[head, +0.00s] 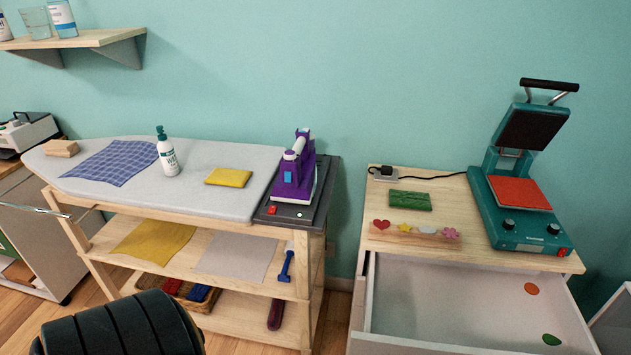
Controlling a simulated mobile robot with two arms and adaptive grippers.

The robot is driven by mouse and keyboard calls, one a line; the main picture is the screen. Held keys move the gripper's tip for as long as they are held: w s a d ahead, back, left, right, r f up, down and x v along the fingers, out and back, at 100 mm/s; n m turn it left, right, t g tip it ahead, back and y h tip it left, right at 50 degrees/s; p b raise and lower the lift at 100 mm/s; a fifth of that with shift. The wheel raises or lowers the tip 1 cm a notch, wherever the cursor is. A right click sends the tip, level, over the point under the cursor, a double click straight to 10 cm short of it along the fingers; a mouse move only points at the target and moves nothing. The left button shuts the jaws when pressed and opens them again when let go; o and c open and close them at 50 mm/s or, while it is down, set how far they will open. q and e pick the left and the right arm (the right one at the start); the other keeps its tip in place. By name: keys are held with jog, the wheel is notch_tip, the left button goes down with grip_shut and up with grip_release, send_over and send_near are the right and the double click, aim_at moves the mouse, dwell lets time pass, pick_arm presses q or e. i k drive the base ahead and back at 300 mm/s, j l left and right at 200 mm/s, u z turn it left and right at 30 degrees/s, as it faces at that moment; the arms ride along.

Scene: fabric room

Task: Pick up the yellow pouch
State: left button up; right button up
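The yellow pouch (228,177) lies flat on the grey top of the ironing board (215,205). It is a small rectangle, between the white spray bottle (167,152) and the purple iron (295,172). Nothing covers it, and it appears apart from both. Neither of my grippers shows in the head view.
A blue checked cloth (112,163) and a wooden block (61,149) lie at the board's left. The iron stands on a dark base (322,190). Shelves below hold folded cloths. At right, a wooden cabinet (400,260) has an open drawer (465,300) and a heat press (515,205).

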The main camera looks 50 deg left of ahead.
aim_at(219, 176)
jog(key=u, duration=2.05)
jog(key=i+j+z, duration=0.3)
jog(key=i+j, duration=0.15)
jog(key=i+j+z, duration=0.25)
jog(key=i+j, duration=0.15)
jog(key=j, duration=0.15)
